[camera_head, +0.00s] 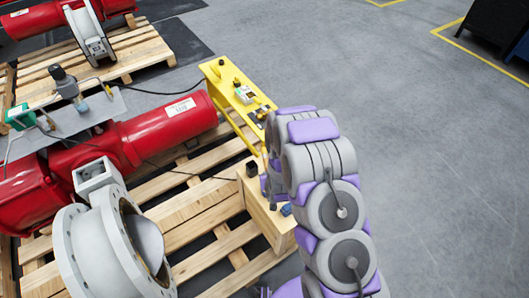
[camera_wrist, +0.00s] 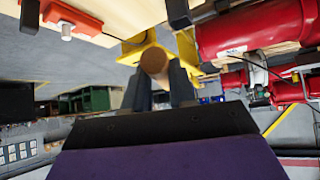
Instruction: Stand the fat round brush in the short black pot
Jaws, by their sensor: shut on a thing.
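My gripper (camera_wrist: 162,82) is shut on a brown, round-ended piece (camera_wrist: 154,60), which I take to be the handle of the fat round brush. Its bristles are not clear in either view. In the head view my gripper (camera_head: 268,188) is over the wooden box at the pallet's right edge, mostly hidden by my arm. A small black pot-like thing (camera_head: 251,168) stands on the far end of that box, just left of my gripper. I cannot tell whether the brush touches it.
The wooden box (camera_head: 262,216) also carries a small blue item (camera_head: 286,210). A yellow bench (camera_head: 236,92) with small items stands behind it. Red valve actuators (camera_head: 165,130) and a grey flanged valve (camera_head: 95,250) lie left on pallets.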

